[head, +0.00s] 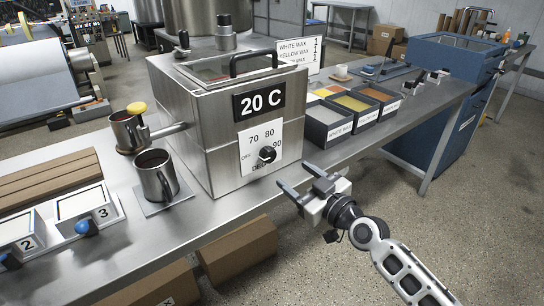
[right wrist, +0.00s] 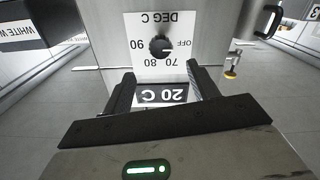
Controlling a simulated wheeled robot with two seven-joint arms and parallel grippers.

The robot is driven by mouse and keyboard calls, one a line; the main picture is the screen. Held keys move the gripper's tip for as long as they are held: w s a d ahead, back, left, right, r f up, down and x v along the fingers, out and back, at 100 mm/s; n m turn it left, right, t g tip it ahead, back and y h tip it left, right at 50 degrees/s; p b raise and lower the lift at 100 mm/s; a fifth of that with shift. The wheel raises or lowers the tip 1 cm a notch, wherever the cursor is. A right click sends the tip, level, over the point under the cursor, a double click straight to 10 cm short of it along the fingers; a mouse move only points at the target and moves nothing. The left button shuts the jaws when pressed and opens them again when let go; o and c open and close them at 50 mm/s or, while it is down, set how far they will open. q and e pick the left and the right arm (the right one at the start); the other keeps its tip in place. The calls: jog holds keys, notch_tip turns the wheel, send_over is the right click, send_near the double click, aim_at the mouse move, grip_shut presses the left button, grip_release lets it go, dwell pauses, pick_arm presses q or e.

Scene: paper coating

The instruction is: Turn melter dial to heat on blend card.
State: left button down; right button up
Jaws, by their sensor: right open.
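The melter (head: 215,130) is a steel box on the bench with a black display reading 20 C (head: 260,100). Its black dial (head: 267,154) sits on a white plate marked OFF, 70, 80, 90. The dial's mark appears to face OFF. The blend card (head: 300,50) stands behind the melter; White Wax and Yellow Wax lines are readable, but its heat setting is not. My right gripper (head: 293,173) is open and empty, apart from the dial, in front of the melter's face. The right wrist view shows the dial (right wrist: 160,46) upside down beyond the spread fingers (right wrist: 158,76). My left gripper is out of view.
Numbered trays (head: 88,209) lie at the front left. Boxes (head: 236,250) lie below the bench. The floor at right is clear.

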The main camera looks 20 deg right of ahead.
aim_at(271, 157)
jog(key=x, duration=1)
jog(key=shift+f, duration=0.1)
jog(key=c, duration=1)
